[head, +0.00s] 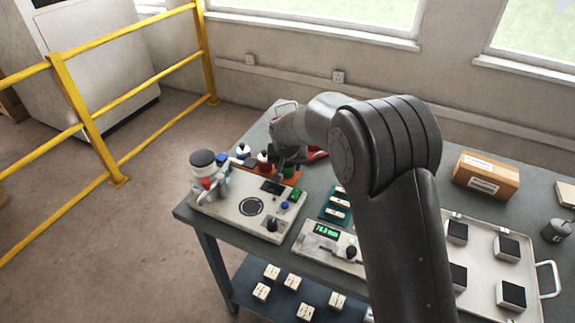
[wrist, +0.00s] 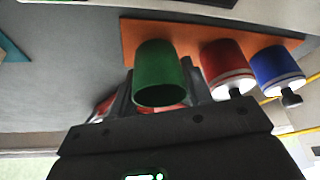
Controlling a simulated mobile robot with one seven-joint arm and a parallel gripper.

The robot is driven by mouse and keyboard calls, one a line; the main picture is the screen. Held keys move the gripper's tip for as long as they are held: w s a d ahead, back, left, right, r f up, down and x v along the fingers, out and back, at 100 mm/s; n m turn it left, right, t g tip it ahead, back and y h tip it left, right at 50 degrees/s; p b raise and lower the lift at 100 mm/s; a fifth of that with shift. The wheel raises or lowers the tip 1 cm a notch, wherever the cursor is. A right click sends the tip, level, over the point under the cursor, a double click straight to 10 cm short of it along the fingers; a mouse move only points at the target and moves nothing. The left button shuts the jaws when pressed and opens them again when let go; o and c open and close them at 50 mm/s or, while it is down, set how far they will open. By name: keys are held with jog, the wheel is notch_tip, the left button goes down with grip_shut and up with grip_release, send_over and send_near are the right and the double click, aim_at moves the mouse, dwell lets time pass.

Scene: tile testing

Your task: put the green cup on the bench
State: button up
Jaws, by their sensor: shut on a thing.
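The green cup (wrist: 160,70) is between the two fingers of my gripper (wrist: 162,88) in the wrist view, its open rim towards the camera. My gripper is shut on it. The cup's far end overlaps the orange board (wrist: 210,36); I cannot tell whether it touches the board or is just off it. In the head view the green cup (head: 288,171) shows only partly, below my dark gripper (head: 287,158), at the back left of the grey bench (head: 186,212).
A red container (wrist: 226,68) and a blue container (wrist: 277,66) stand on the orange board beside the green cup. A tester with a round plate (head: 250,207) is in front. A metal tray (head: 482,262) and cardboard box (head: 486,176) are at right. A yellow railing (head: 90,130) stands left.

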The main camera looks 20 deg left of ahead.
jog(key=shift+f, duration=0.35)
jog(key=o, duration=1.2)
jog(key=shift+c, duration=0.2)
